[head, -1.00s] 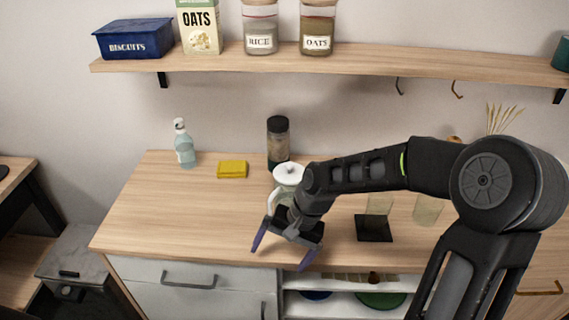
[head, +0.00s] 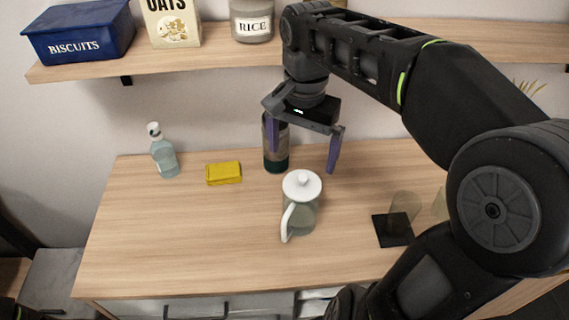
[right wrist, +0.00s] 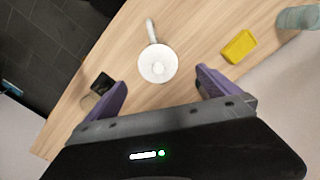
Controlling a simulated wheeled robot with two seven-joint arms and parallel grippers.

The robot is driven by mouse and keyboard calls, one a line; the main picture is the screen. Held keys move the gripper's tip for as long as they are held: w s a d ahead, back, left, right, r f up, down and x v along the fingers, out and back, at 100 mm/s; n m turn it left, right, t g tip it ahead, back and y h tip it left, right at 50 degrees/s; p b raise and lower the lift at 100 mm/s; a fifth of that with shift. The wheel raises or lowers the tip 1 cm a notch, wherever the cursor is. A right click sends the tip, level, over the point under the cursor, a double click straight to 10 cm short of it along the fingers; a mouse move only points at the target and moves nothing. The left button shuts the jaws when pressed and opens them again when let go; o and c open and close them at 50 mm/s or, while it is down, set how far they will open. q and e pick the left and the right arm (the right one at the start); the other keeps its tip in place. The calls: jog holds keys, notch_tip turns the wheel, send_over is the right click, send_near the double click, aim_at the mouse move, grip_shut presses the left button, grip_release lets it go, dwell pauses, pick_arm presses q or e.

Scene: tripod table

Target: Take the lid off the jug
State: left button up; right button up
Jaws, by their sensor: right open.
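The jug (head: 301,214) stands upright on the wooden counter, with its white handle toward the front left. Its white lid (head: 302,185) with a small knob sits on top. In the right wrist view the lid (right wrist: 158,64) shows from above, ahead of the fingers and between their lines. My right gripper (head: 303,160) is open and empty, pointing down above and behind the jug, apart from the lid. It also shows in the right wrist view (right wrist: 160,88) with its purple fingers spread. My left gripper is not in view.
A black coaster (head: 391,232) and glasses (head: 405,204) are to the right. A shelf (head: 215,55) runs above.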

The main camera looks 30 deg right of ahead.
aim_at(303, 175)
jog(key=shift+s+r, duration=0.2)
jog(key=shift+s, duration=0.15)
jog(key=shift+w+f, duration=0.15)
jog(key=shift+f, duration=1.25)
jog(key=shift+d+f+p, duration=0.15)
jog(key=shift+f+p, duration=0.5)
jog(key=shift+f, duration=1.95)
jog(key=c, duration=1.4)
jog(key=shift+r, duration=0.2)
jog(key=shift+c, duration=0.2)
